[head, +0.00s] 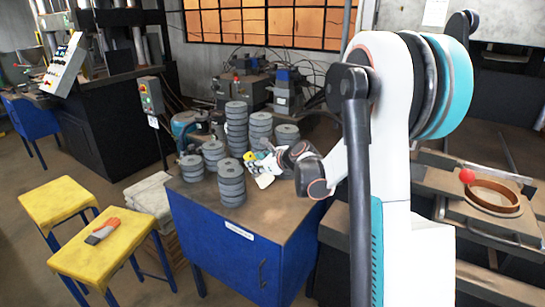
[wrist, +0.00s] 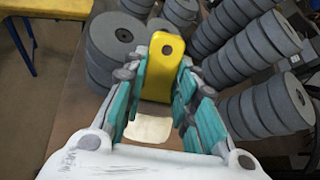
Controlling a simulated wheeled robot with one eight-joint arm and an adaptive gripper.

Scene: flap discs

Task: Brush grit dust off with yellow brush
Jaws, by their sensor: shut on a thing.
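My gripper (head: 262,163) is over the brown top of a blue cabinet (head: 225,235), close to stacks of grey discs. In the wrist view its teal-padded fingers (wrist: 165,95) are shut on the yellow brush (wrist: 162,62), whose rounded end has a hole. In the head view only a little yellow shows at the fingers. A cream patch (wrist: 148,128) shows below the yellow part between the fingers; I cannot tell if it is bristle. A grey disc stack (head: 231,183) stands just left of my gripper. Grit dust cannot be clearly made out on the brown top.
More grey disc stacks (head: 236,125) stand behind and around my gripper. Two yellow stools (head: 120,245) are at left, one bearing an orange and grey tool (head: 102,231). The cabinet top's front right is clear. A red ball (head: 467,176) shows at far right.

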